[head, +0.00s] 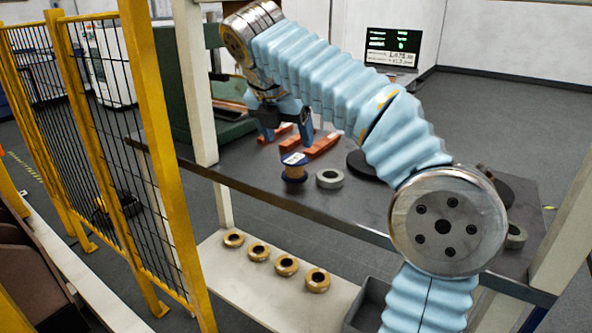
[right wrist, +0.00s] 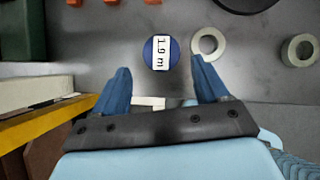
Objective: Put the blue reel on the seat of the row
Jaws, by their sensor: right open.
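The blue reel (head: 294,174) stands upright on the dark upper shelf (head: 250,186), with blue flanges and a copper-coloured winding. In the right wrist view its round blue top (right wrist: 148,53) carries a white label reading 1.9 m. My right gripper (head: 287,141) is open and empty, above the shelf and behind the reel in the head view. In the right wrist view the reel lies just beyond the fingertips (right wrist: 161,74), not between them. A row of several copper-coloured rolls (head: 286,265) lies on the pale lower shelf (head: 235,275). I cannot make out an empty seat there. My left gripper is out of view.
A grey ring (head: 329,179) lies right beside the reel. Orange pieces (head: 322,146) lie behind it, and a dark disc (head: 362,164) lies to the right. A white post (head: 194,80) and yellow fence (head: 160,150) stand left. A grey bin (head: 368,305) is by the lower shelf.

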